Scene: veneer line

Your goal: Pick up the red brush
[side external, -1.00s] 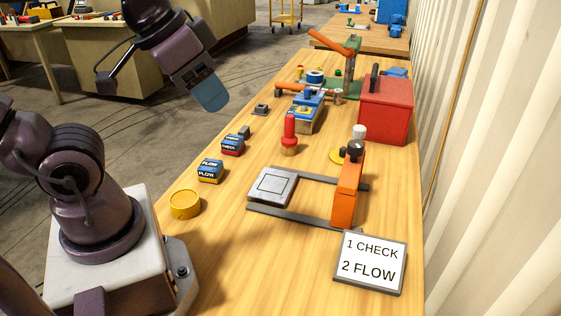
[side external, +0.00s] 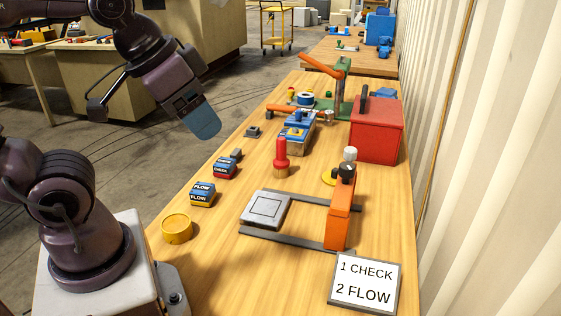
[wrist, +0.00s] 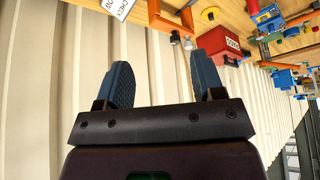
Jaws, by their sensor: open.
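The red brush (side external: 281,152), an upright red handle on a short wooden base, stands on the wooden bench (side external: 240,239) in the side view, behind the grey plate of the orange clamp. I cannot make it out in the wrist view. My gripper (side external: 204,125) is raised in the air to the left of the brush, clear of it. In the wrist view my gripper (wrist: 164,82) shows two blue ridged fingers spread apart with nothing between them; only the pale wall is behind.
The orange clamp (side external: 340,215) stands in front of the brush and the red box (side external: 377,128) behind right. Blue block (side external: 297,137) lies behind. FLOW box (side external: 203,193), CHECK box (side external: 225,167) and yellow ring (side external: 177,229) line the left edge. A sign (side external: 365,282) is near right.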

